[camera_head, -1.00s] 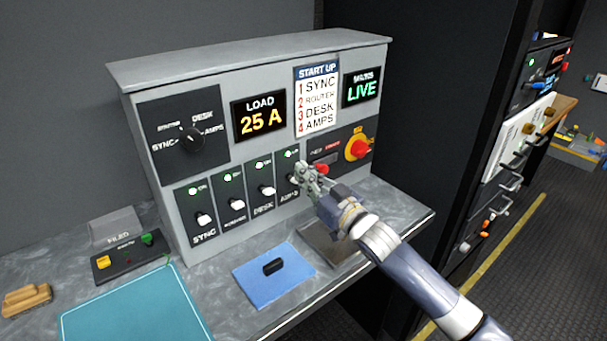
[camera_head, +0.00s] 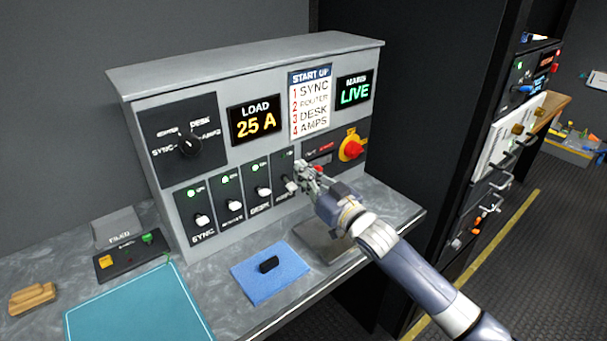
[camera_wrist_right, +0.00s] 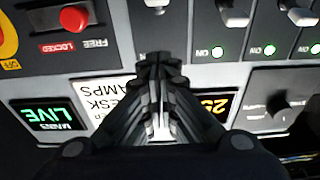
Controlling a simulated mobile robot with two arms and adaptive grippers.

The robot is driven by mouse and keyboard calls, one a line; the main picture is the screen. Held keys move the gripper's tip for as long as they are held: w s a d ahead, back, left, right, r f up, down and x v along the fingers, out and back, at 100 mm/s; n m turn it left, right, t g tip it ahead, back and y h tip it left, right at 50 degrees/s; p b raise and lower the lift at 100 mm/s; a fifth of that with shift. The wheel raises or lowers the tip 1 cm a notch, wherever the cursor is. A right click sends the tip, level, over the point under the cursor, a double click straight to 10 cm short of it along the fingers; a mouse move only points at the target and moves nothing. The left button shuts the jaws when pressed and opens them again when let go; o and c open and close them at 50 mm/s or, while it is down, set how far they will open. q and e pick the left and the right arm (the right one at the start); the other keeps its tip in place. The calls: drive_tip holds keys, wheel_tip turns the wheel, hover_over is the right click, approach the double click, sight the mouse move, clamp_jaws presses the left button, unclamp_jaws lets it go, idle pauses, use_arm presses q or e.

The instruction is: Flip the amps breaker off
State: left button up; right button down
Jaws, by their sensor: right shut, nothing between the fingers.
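The amps breaker (camera_head: 290,185) is the rightmost of the breakers on the grey panel, with a pale lever on a black plate. Its lever points downward, and no green light shows on its plate, while the other breakers show lit green lamps. In the head view my right gripper (camera_head: 306,174) is at the right side of the amps breaker, close to its lever; I cannot tell whether they touch. In the upside-down wrist view the closed fingers (camera_wrist_right: 160,62) are empty and cover part of the amps plate. My left gripper is not in view.
The sync (camera_head: 202,219), router (camera_head: 234,207) and desk (camera_head: 264,193) breakers stand left of amps. A red rotary switch (camera_head: 353,149) is to the right. The load display (camera_head: 256,121) reads 25 A. A blue cloth (camera_head: 288,278) with a black object lies on the counter.

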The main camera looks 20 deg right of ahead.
use_arm(q)
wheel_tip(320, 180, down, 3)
drive_tip(key=b, duration=0.3)
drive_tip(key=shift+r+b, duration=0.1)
drive_tip(key=shift+b, duration=0.3)
use_arm(e)
drive_tip(key=s+d+f, duration=0.2)
drive_tip(key=s+f, duration=0.3)
drive_tip(key=s, duration=0.2)
drive_tip(key=shift+s+d+f, duration=0.3)
drive_tip(key=shift+d+f, duration=0.1)
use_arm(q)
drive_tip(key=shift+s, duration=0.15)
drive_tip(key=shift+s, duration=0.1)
